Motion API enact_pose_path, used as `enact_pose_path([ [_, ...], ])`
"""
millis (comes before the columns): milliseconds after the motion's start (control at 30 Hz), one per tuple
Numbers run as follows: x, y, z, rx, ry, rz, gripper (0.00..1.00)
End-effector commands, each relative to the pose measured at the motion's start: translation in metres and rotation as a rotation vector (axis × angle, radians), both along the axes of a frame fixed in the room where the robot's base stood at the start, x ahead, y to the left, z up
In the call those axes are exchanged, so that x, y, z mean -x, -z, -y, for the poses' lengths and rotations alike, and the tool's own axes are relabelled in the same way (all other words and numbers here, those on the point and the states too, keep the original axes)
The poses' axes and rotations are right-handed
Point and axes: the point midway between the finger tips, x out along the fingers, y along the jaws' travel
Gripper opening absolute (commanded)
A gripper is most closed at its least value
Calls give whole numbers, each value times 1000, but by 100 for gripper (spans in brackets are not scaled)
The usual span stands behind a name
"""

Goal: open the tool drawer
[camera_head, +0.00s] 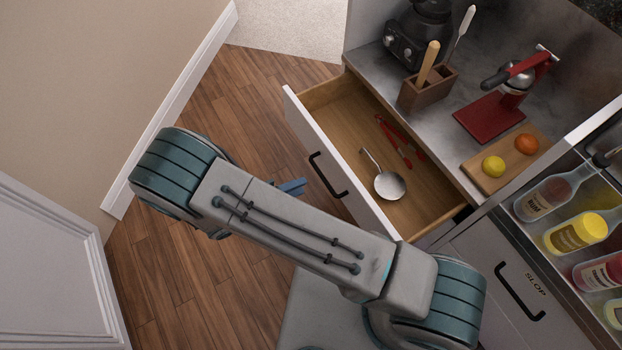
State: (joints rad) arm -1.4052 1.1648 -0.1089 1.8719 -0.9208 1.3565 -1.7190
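The tool drawer (345,118) stands pulled well out from under the counter, its wooden inside in plain view. It holds a metal ladle or strainer (389,185) and red-handled tongs (397,143). Its white front has a black bar handle (328,176). My arm crosses the lower middle of the view, in front of the drawer. Small blue parts, seemingly of my gripper (292,187), show just past the arm, left of the handle and seemingly apart from it. The fingers are mostly hidden behind my arm.
The counter (440,125) holds a dark appliance (418,35), a utensil box (428,88), a red press (490,115) and a board (487,175) with fruit. A bottle well and a drawer marked SLOP (520,290) are at right. Wooden floor (245,90) is clear at left, beside a wall.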

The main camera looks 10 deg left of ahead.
Motion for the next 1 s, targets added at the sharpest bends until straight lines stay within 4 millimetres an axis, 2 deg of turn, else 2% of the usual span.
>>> enact_pose_path([
  [133, 22, -7, -24, -2, -1, -1, 32],
  [367, 42, -12, -45, 0, 2, 0, 32],
  [1000, 46, -13, -49, 2, 2, 0, 32],
])
